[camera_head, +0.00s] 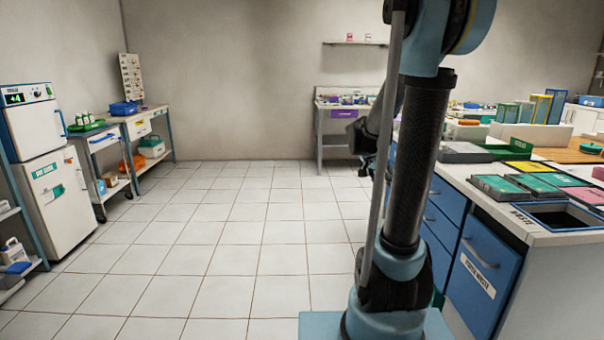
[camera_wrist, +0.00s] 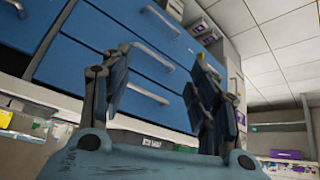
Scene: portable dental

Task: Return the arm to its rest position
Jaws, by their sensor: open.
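My arm stands upright in the right half of the head view, with its dark column in front of the room. My gripper (camera_wrist: 160,95) shows in the wrist view with its two fingers spread wide apart. Nothing is between the fingers. Blue drawers (camera_wrist: 135,50) with grey handles fill the background behind the fingers, and the picture there is tilted. I cannot tell how far the fingertips are from the drawer fronts. The fingers cannot be made out clearly in the head view.
A counter with blue drawers (camera_head: 484,272) and trays on top stands close on the right. A white cabinet (camera_head: 58,200) and side tables line the left wall. A bench (camera_head: 341,110) stands at the back. The tiled floor (camera_head: 222,240) between is clear.

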